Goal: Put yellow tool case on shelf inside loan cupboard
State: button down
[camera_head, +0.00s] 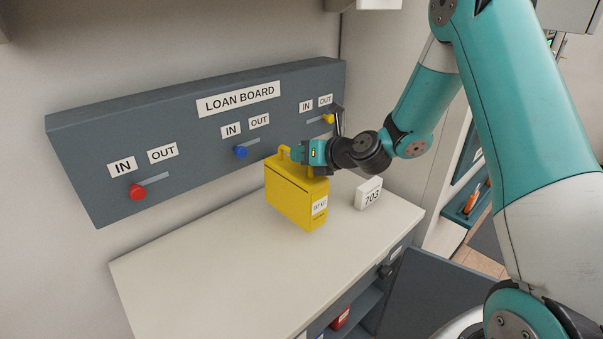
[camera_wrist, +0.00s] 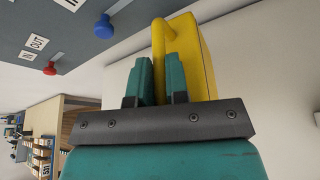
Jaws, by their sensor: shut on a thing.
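The yellow tool case (camera_head: 292,198) is upright over the white counter top, with a white label on its front; I cannot tell whether its base touches the counter. My gripper (camera_head: 299,153) is shut on the handle at its top. In the wrist view the case (camera_wrist: 203,58) and its handle show just beyond the two teal fingers (camera_wrist: 160,80). The loan cupboard appears to be the grey unit under the counter. Its open front shows a shelf (camera_head: 366,303) at the lower edge of the head view, mostly hidden by the counter top.
A grey loan board (camera_head: 90,150) with red, blue and yellow sliders stands behind the counter (camera_head: 200,265). A white block marked 703 (camera_head: 368,193) sits right of the case. A red item (camera_head: 341,318) is inside the unit. A dark grey panel (camera_head: 440,290) stands beside its opening.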

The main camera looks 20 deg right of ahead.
aim_at(303, 170)
jog(key=shift+f, duration=2.5)
jog(key=c, duration=1.1)
grip_release()
jog(key=shift+s, duration=0.1)
